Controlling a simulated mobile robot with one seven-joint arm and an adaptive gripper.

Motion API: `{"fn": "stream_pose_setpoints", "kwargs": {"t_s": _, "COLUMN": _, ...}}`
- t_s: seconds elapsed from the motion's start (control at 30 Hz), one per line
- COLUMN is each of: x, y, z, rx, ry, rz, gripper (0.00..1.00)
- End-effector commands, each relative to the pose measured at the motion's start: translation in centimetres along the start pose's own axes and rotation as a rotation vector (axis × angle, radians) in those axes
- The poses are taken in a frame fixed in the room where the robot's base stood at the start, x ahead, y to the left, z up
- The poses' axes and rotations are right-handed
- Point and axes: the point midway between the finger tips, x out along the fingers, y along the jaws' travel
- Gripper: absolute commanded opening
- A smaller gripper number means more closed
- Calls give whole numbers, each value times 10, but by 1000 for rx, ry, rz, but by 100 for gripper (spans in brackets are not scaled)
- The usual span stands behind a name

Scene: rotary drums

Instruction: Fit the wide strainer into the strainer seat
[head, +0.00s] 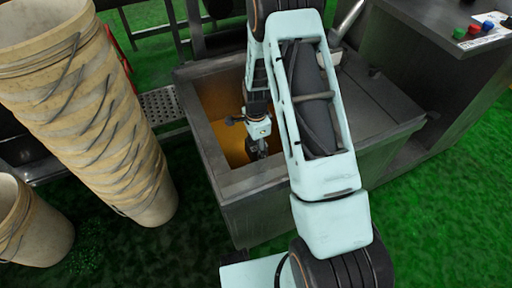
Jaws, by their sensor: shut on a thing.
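My gripper (262,152) reaches down into the open part of a grey metal tank (250,187), which has an amber-brown inside. It is small and dark in the head view. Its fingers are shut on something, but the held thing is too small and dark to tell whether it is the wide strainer. I cannot make out the strainer or the strainer seat anywhere else. My arm crosses the tank and hides much of its middle.
A tall stack of cream buckets (95,110) stands close on the left, with another bucket (30,225) at lower left. A dark control cabinet (435,75) with coloured buttons stands at the right. A perforated metal step (163,103) lies behind the stack. Green grass surrounds the tank.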

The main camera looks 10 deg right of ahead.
Motion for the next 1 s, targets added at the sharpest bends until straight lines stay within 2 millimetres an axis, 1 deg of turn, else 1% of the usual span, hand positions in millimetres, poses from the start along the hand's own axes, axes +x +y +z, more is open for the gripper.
{"fn": "stream_pose_setpoints", "kwargs": {"t_s": 0.03, "x": 9, "y": 0, "z": 0, "rx": 0, "ry": 0, "rz": 0, "gripper": 22}}
{"fn": "stream_pose_setpoints", "kwargs": {"t_s": 0.1, "x": 16, "y": 0, "z": 0, "rx": -1, "ry": 0, "rz": 0, "gripper": 22}}
{"fn": "stream_pose_setpoints", "kwargs": {"t_s": 0.3, "x": 31, "y": 0, "z": 0, "rx": -1, "ry": 0, "rz": 0, "gripper": 22}}
{"fn": "stream_pose_setpoints", "kwargs": {"t_s": 0.43, "x": 34, "y": 0, "z": 0, "rx": -1, "ry": 0, "rz": -1, "gripper": 22}}
{"fn": "stream_pose_setpoints", "kwargs": {"t_s": 1.0, "x": 34, "y": 0, "z": 0, "rx": -1, "ry": 1, "rz": 0, "gripper": 22}}
